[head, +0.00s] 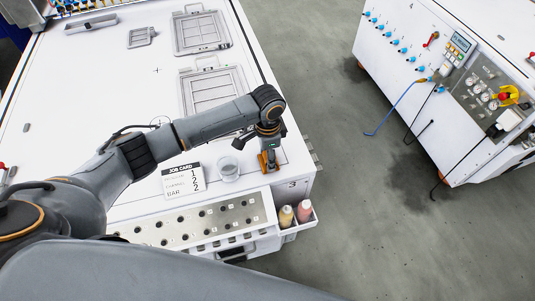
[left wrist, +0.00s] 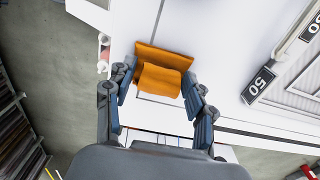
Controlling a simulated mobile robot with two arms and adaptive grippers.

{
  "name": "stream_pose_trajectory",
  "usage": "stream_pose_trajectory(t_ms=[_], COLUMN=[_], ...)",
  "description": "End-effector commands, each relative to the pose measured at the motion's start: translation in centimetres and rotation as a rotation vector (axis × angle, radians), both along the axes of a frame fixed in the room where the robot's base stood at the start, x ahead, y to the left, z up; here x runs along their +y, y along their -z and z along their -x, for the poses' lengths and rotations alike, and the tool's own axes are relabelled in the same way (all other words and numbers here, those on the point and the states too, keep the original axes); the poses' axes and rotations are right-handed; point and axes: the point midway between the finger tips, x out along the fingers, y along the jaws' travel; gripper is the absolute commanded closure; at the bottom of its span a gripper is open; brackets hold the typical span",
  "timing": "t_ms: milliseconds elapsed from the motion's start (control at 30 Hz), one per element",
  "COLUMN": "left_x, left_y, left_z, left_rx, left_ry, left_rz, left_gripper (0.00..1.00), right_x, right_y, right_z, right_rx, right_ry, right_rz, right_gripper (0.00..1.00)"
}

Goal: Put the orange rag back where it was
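The orange rag (head: 267,160) stands out at the right edge of the white bench top, near the front right corner. In the left wrist view, the rag (left wrist: 160,72) looks folded, with its near part raised. My left gripper (head: 268,148) points down over it. In the left wrist view, the fingers of my left gripper (left wrist: 157,82) are spread on either side of the rag, and I see no clear grip on it. A thin grey outline (left wrist: 160,99) shows on the white surface beside the rag. My right gripper is not in view.
Two bottles (head: 295,214) sit in a holder at the front corner. Framed panels (head: 212,90) lie farther back. A second white machine (head: 440,80) stands across the floor.

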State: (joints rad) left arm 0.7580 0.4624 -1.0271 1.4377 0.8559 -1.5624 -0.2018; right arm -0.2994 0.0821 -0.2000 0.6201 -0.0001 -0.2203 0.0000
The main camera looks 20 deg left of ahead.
Motion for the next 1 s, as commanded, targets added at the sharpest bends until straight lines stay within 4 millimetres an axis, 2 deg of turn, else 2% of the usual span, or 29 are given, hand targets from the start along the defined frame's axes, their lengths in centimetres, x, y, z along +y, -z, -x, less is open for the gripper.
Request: stream_pose_trajectory(t_ms=[267, 433, 800, 1000], left_x=[0.0, 0.0, 0.0, 0.0], left_y=[0.0, -1.1, -8.7, -11.5], left_z=[0.0, -0.1, -0.1, -0.1], left_rx=[0.001, -0.001, -0.004, -0.001], left_ry=[0.000, 0.000, 0.000, -0.001], left_rz=[-0.001, 0.002, 0.002, 0.001], left_gripper=[0.39, 0.39, 0.39, 0.39], right_x=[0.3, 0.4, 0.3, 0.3], right_y=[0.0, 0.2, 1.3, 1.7], right_z=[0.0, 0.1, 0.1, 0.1], right_rx=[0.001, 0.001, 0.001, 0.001], right_ry=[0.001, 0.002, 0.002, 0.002], right_rz=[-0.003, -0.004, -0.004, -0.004], right_gripper=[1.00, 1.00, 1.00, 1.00])
